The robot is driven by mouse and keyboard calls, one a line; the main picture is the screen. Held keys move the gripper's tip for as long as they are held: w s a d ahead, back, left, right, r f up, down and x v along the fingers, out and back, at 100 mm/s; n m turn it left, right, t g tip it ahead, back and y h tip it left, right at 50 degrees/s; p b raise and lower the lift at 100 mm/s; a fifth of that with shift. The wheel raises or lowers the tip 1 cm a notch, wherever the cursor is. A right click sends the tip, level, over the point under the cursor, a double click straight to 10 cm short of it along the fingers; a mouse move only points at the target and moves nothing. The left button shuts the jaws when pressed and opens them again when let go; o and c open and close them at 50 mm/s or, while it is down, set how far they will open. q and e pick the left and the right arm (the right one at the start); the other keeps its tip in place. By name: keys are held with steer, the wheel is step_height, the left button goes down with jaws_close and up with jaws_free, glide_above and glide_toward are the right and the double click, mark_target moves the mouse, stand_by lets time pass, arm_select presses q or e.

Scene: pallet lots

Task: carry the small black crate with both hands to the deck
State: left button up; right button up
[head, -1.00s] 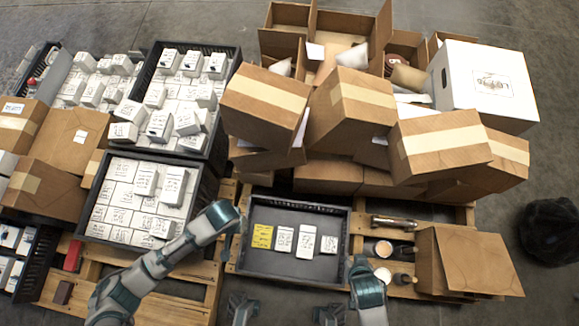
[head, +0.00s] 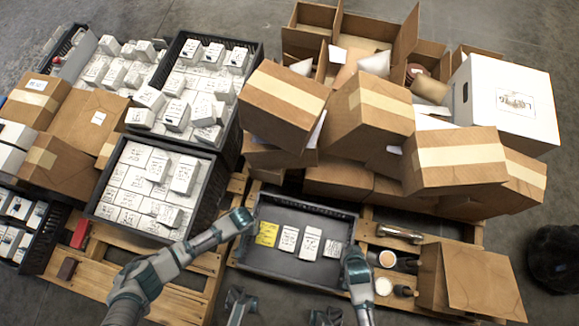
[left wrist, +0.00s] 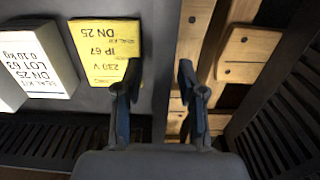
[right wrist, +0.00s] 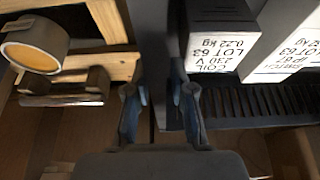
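The small black crate (head: 305,205) sits on the wooden pallet in the head view. It holds a yellow box (head: 267,234) and three white boxes (head: 310,243) in a row. My left gripper (left wrist: 158,85) is open above the crate's left wall, fingers on either side of it, beside the yellow box. My right gripper (head: 352,250) is open above the right wall; in the right wrist view its fingers (right wrist: 160,95) straddle that dark wall. Contact with the walls cannot be told. The deck cannot be made out for certain.
Right of the crate are a metal-looking bar (head: 400,232), round tins (head: 388,259) and an open cardboard box (head: 480,280). Stacked cartons (head: 365,115) stand behind it. A fuller black crate (head: 205,200) is to the left, with bare pallet slats between.

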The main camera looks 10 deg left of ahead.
arm_select(q)
steer(key=c, duration=0.4)
arm_select(e)
steer(key=c, duration=0.4)
arm_select(q)
jaws_close()
arm_select(e)
jaws_close()
steer(key=shift+w+r, duration=0.1)
